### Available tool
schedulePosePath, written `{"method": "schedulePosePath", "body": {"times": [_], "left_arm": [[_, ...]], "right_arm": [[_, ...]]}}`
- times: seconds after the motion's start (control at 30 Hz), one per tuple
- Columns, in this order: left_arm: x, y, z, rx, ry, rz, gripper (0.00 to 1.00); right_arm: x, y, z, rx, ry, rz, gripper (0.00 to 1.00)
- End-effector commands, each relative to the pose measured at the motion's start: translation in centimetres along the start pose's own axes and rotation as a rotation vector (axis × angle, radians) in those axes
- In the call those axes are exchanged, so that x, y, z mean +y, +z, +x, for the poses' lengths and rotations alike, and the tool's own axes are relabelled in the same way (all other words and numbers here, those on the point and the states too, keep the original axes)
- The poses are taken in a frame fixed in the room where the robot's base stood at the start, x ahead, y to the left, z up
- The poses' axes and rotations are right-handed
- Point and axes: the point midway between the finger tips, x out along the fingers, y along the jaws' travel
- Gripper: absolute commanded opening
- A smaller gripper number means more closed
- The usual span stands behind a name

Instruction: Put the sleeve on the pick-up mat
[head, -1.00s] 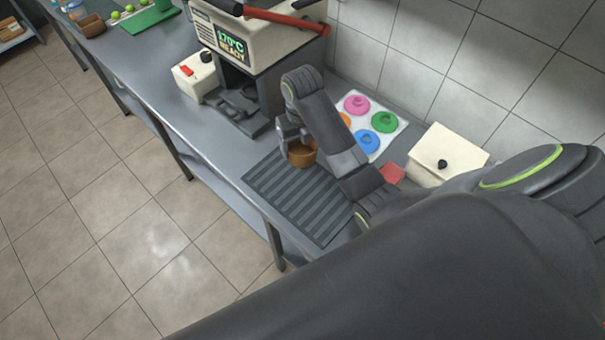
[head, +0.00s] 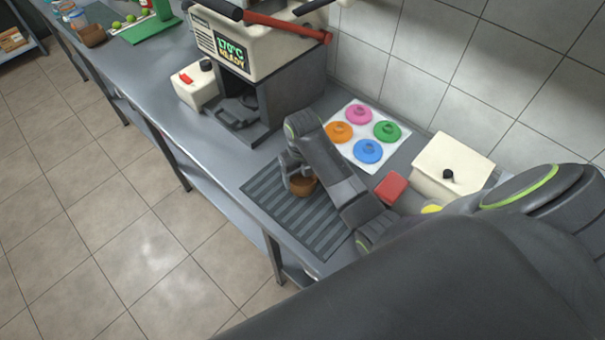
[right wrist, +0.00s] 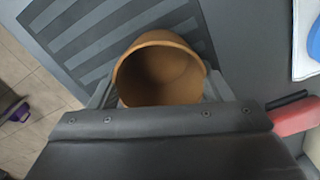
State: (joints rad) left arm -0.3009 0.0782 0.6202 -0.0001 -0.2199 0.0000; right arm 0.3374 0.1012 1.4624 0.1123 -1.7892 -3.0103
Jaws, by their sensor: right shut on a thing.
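The sleeve is a brown, hollow, cup-like ring (head: 303,187). It also shows in the right wrist view (right wrist: 160,68), with its open mouth facing the camera. My right gripper (head: 298,180) is shut on it. The pick-up mat (head: 310,222) is dark grey with ridged stripes and lies on the counter. The gripper and sleeve are over the mat's upper part in the head view; I cannot tell whether the sleeve touches it. My arm hides part of the mat's right side. My left gripper is not in view.
A white sheet with pink, orange, green and blue lids (head: 368,151) lies behind my arm. A red block (head: 391,187) and a cream box with a black knob (head: 447,170) stand to the right. The press (head: 262,75) stands at the back. The mat's lower left is clear.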

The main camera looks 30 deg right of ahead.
Motion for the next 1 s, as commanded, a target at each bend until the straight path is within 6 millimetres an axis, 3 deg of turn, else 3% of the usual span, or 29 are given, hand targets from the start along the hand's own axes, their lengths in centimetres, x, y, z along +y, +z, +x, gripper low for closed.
{"method": "schedulePosePath", "body": {"times": [0.23,0.27,0.4,0.77,0.87,1.0], "left_arm": [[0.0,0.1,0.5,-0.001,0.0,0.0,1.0],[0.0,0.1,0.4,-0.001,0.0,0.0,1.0],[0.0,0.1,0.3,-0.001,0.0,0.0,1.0],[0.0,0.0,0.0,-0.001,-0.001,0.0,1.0],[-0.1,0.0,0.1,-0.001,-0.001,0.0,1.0],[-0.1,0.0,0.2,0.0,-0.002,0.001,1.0]], "right_arm": [[0.0,0.0,0.5,0.0,0.0,0.0,0.51],[0.0,0.0,0.3,0.0,0.0,0.0,0.75],[0.0,0.0,0.3,0.0,0.0,0.0,0.93],[0.0,0.0,-0.1,0.0,0.0,0.0,0.94],[0.0,0.1,-0.8,-0.004,0.0,0.0,0.94],[0.0,0.1,-3.5,-0.006,-0.001,-0.001,0.94]]}}
